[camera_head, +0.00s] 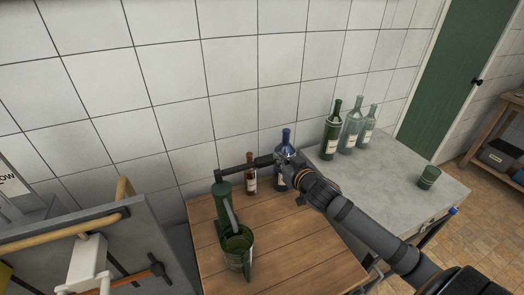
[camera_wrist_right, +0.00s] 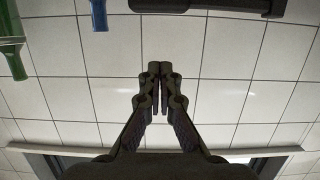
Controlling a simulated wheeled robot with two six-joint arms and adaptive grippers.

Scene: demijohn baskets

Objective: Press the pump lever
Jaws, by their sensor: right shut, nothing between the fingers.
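The green pump (camera_head: 222,204) stands on the wooden table. Its dark lever (camera_head: 240,167) reaches out to the right from the pump's top, roughly level. A dark bar at the top of the right wrist view (camera_wrist_right: 205,8) looks like the lever's grip. My right gripper (camera_head: 281,159) is shut and empty, at the lever's outer end in the head view. In the wrist view the fingertips (camera_wrist_right: 160,67) are together and apart from the bar; I cannot tell whether they touch it. A green bucket (camera_head: 238,250) sits below the pump's spout. My left gripper is not in view.
A brown bottle (camera_head: 251,176) and a blue bottle (camera_head: 286,141) stand behind the lever. Green and clear bottles (camera_head: 331,135) and a green cup (camera_head: 429,177) stand on the grey counter (camera_head: 395,188). The tiled wall is close behind. Front table boards (camera_head: 300,255) are clear.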

